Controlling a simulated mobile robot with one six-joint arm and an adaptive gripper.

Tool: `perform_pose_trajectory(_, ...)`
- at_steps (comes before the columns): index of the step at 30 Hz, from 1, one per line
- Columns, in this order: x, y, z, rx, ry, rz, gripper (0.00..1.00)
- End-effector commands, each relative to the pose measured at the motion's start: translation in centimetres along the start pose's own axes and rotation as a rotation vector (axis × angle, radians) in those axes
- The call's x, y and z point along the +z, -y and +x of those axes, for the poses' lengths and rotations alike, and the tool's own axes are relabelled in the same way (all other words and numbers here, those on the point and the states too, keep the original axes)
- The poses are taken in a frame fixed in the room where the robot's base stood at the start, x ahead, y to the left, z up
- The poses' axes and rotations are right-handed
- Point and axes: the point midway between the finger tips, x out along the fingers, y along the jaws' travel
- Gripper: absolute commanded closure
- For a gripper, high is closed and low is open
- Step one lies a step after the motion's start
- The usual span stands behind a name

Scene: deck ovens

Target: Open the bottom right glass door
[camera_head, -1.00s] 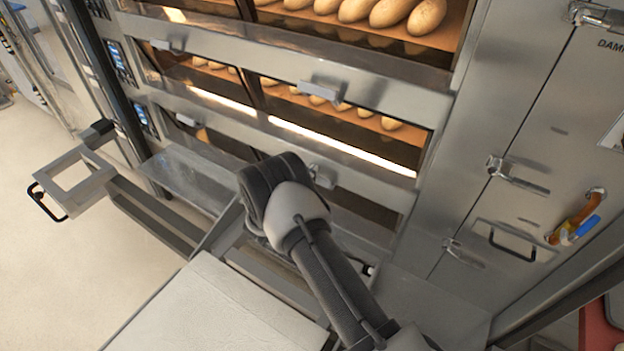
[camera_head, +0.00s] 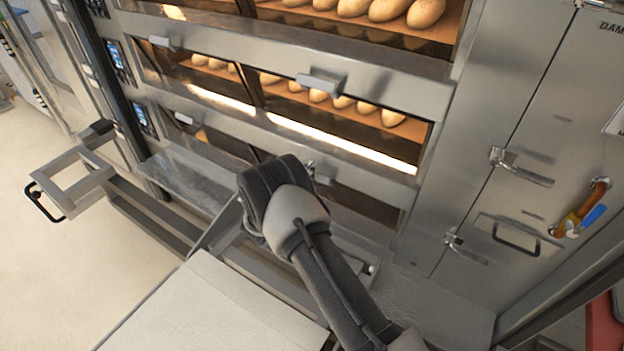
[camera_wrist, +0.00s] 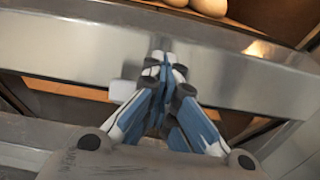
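The bottom right glass door (camera_head: 365,203) is a dark pane low in the deck oven, partly hidden by my arm; it looks closed. Its steel top rail (camera_head: 362,184) runs right from behind my wrist. A small part of its handle (camera_head: 311,168) shows just beside my wrist in the head view. In the wrist view, a pale handle block (camera_wrist: 122,90) sits on a broad steel rail (camera_wrist: 225,75). My gripper (camera_wrist: 162,62) is in front of that rail, fingers together, tips just right of the block. I cannot tell whether they touch it. The head view hides the fingers.
Loaves (camera_head: 392,117) lie behind the middle deck's glass, with a handle (camera_head: 318,84) above them. A steel cabinet (camera_head: 500,180) stands to the right. A pale flat top (camera_head: 215,310) and a frame with a black handle (camera_head: 45,203) occupy the front and left.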

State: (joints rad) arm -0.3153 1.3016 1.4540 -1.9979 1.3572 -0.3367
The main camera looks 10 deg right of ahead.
Motion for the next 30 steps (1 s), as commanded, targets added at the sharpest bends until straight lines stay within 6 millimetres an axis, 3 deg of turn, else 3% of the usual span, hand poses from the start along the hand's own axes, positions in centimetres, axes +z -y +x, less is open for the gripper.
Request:
perform_pose_trajectory(1,-3.2,1.0,0.7,-0.003,-0.060,-0.009,1.00)
perform_pose_trajectory(3,-3.7,1.0,0.7,-0.004,-0.062,-0.009,1.00)
perform_pose_trajectory(18,-6.9,1.5,0.6,-0.013,-0.068,-0.017,1.00)
perform_pose_trajectory(30,-6.9,1.4,0.3,-0.011,-0.068,-0.021,1.00)
